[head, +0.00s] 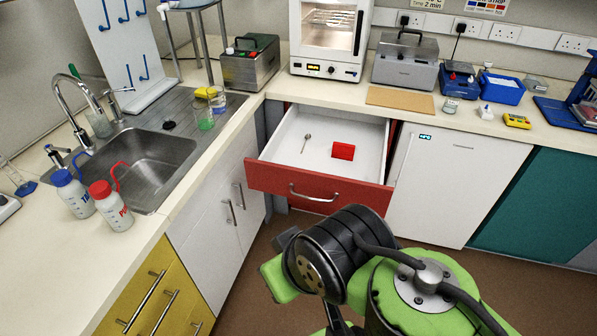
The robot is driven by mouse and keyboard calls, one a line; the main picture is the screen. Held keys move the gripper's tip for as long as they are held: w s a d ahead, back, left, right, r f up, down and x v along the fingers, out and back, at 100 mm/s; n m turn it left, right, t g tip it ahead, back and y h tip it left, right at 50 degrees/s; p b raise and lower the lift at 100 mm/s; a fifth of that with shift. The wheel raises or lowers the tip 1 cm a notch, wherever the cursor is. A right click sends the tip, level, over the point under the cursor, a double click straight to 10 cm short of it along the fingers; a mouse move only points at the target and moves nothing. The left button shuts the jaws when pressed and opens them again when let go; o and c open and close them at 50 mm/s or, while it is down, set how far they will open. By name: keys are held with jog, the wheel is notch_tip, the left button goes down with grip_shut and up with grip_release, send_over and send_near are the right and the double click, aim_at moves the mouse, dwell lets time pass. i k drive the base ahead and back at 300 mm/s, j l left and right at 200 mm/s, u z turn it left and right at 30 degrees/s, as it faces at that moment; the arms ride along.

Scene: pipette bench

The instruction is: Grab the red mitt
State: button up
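A small red, flat-sided item (343,151), which seems to be the red mitt, lies in the open drawer (290,150) below the corner of the bench. It is on the white drawer floor, right of the middle. The drawer has a red front with a metal handle and is pulled well out. My green and black arm is in the lower middle of the head view, in front of the drawer. My gripper's fingers do not show.
A small metal spoon-like tool (306,143) lies in the drawer, left of the red item. A white oven (328,68) stands on the bench above. A white fridge (455,185) is right of the drawer. White cupboards (215,215) are on its left. Brown floor shows around my arm.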

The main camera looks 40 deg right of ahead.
aim_at(340, 150)
jog(key=z, duration=1.4)
jog(key=i+l+u, duration=0.5)
jog(key=l+u, duration=0.15)
jog(key=u, duration=0.15)
jog(key=i+l+u, duration=0.2)
jog(key=l+u, duration=0.6)
jog(key=i+l+u, duration=0.1)
jog(key=l+u, duration=0.3)
jog(key=l, duration=0.25)
jog(key=l+u, duration=0.4)
jog(key=k+l, duration=0.05)
jog(key=l, duration=0.05)
